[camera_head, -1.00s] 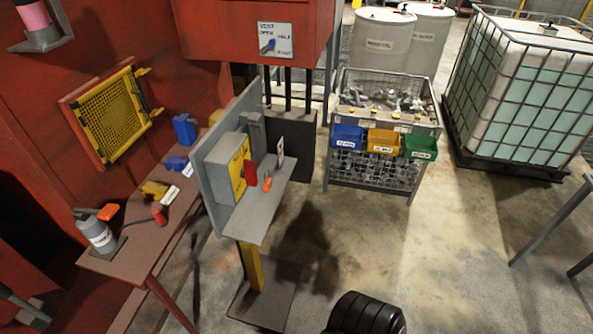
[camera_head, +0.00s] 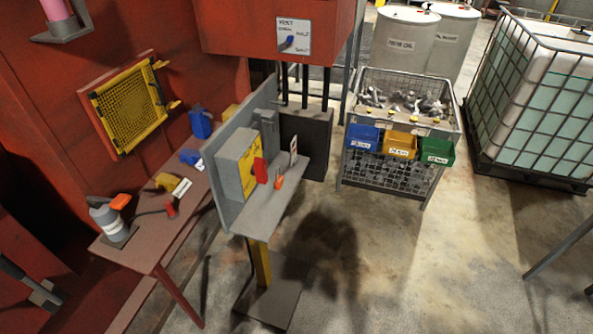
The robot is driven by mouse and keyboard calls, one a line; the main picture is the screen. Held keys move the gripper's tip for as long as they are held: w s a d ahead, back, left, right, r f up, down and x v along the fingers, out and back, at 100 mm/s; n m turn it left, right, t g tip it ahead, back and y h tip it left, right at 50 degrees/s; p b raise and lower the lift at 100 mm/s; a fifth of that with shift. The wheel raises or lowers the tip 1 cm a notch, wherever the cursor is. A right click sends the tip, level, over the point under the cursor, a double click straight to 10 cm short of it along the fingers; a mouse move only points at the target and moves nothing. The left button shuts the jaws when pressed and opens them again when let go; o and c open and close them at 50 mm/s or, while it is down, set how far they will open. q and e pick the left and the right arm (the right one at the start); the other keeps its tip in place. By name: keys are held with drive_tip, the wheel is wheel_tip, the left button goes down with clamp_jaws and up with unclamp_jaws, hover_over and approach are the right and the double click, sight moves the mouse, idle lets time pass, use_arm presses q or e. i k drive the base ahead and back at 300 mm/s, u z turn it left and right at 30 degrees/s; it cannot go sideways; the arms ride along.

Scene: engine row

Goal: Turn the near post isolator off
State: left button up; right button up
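The near post isolator (camera_head: 238,160) is a grey box with a yellow front plate, mounted on a grey backboard above a shelf. Its red handle (camera_head: 260,171) sticks out at the front and looks roughly upright; I cannot tell its exact setting. The yellow post (camera_head: 260,264) holds the board up from a dark floor plate. A small orange item (camera_head: 279,182) and a small upright tag (camera_head: 293,150) stand on the shelf by the handle. Neither of my grippers is in the frame, so nothing of mine is seen touching the isolator.
A bench (camera_head: 152,245) with bottles and tools is at left. A red cabinet with a blue knob (camera_head: 289,41) hangs behind. A wire cage (camera_head: 390,175) with coloured bins and a caged white tank (camera_head: 535,100) stand right.

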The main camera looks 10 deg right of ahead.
sight(258, 169)
drive_tip(key=u, duration=1.45)
drive_tip(key=i, duration=0.4)
drive_tip(key=z, duration=0.65)
